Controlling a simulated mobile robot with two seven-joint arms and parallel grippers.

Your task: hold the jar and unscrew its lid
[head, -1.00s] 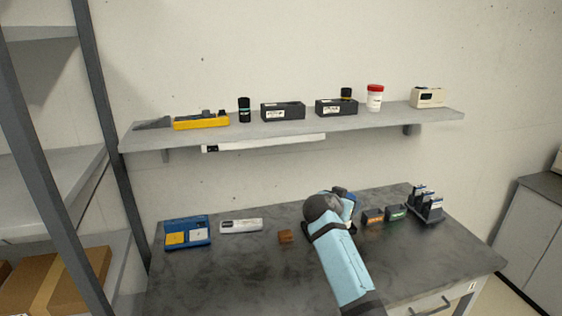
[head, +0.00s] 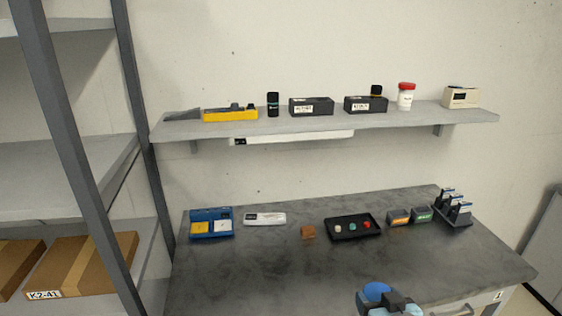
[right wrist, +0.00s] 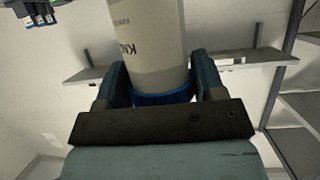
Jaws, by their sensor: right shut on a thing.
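The jar (right wrist: 150,45) is a pale cylinder with dark lettering. Its blue lid (head: 377,290) shows from above at the bottom of the head view. In the right wrist view the blue lid (right wrist: 163,97) is a band at the jar's end closest to the palm. My right gripper (right wrist: 163,85) is shut on the jar, one finger on each side near the lid end. In the head view only a small part of this gripper shows, at the bottom edge. The jar's body is hidden there. My left gripper is in neither current view.
On the grey bench (head: 260,280) are a blue tray (head: 211,236), a white device (head: 265,219), a brown block (head: 307,232), a black tray (head: 350,238) and a rack (head: 458,220). The wall shelf (head: 330,122) holds boxes and a red-lidded container (head: 406,96). The bench's front left is clear.

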